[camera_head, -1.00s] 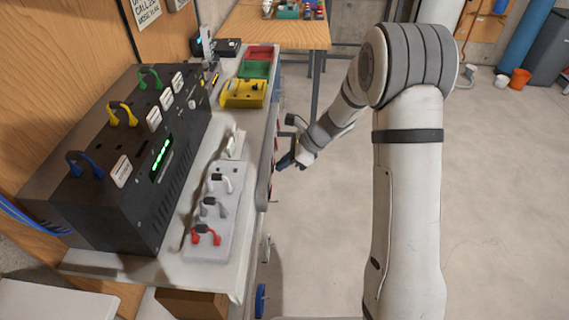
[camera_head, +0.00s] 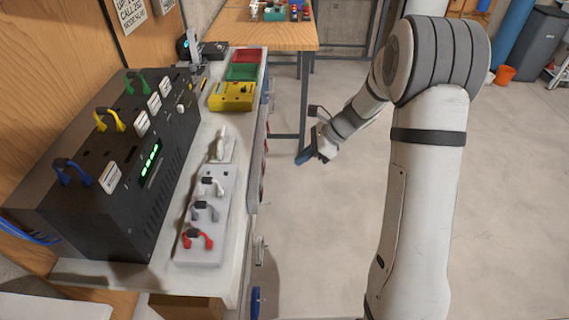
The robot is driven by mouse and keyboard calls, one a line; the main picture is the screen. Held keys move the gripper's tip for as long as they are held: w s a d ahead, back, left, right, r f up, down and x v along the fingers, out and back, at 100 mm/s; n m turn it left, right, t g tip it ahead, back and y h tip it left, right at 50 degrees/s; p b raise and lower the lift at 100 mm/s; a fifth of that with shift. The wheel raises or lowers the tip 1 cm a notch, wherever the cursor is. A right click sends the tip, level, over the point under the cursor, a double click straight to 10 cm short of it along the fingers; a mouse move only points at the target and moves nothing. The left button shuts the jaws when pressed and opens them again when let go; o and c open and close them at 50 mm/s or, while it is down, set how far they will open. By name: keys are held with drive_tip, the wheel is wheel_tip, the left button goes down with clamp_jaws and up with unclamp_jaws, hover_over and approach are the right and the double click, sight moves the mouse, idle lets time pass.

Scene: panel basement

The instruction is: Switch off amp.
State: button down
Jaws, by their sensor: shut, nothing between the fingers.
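A large black box (camera_head: 95,200) with a green lit display (camera_head: 149,163) stands on the bench at the left. It looks like the amp, but its labels are too small to read. Blue, yellow and green plugged handles or loops show on its top, with white label plates and a small pale knob (camera_head: 180,108) toward its far end. My gripper (camera_head: 305,157) is shut and empty, pointing down over the open floor to the right of the bench, well apart from the box.
A white strip (camera_head: 203,235) with red, grey and white loops lies in front of the box. A yellow box (camera_head: 232,96), a green tray (camera_head: 241,72) and a red tray (camera_head: 248,55) sit farther back. A wooden table (camera_head: 262,36) stands behind.

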drive_tip(key=v, duration=0.3)
drive_tip(key=d+v, duration=0.1)
drive_tip(key=shift+d+f, duration=0.1)
drive_tip(key=shift+d, duration=0.05)
idle(0.4)
drive_tip(key=s+d+r+n+t+h, duration=0.1)
drive_tip(key=s+r+n+h, duration=0.3)
drive_tip(key=s+n, duration=0.5)
drive_tip(key=s+d+r+n+t+h, duration=0.1)
drive_tip(key=s+d+r+n+h, duration=0.3)
drive_tip(key=s+n, duration=0.5)
drive_tip(key=s+r, duration=0.2)
drive_tip(key=s, duration=0.6)
drive_tip(key=shift+d+t, duration=0.2)
drive_tip(key=shift+t, duration=0.1)
drive_tip(key=shift+s+r, duration=0.1)
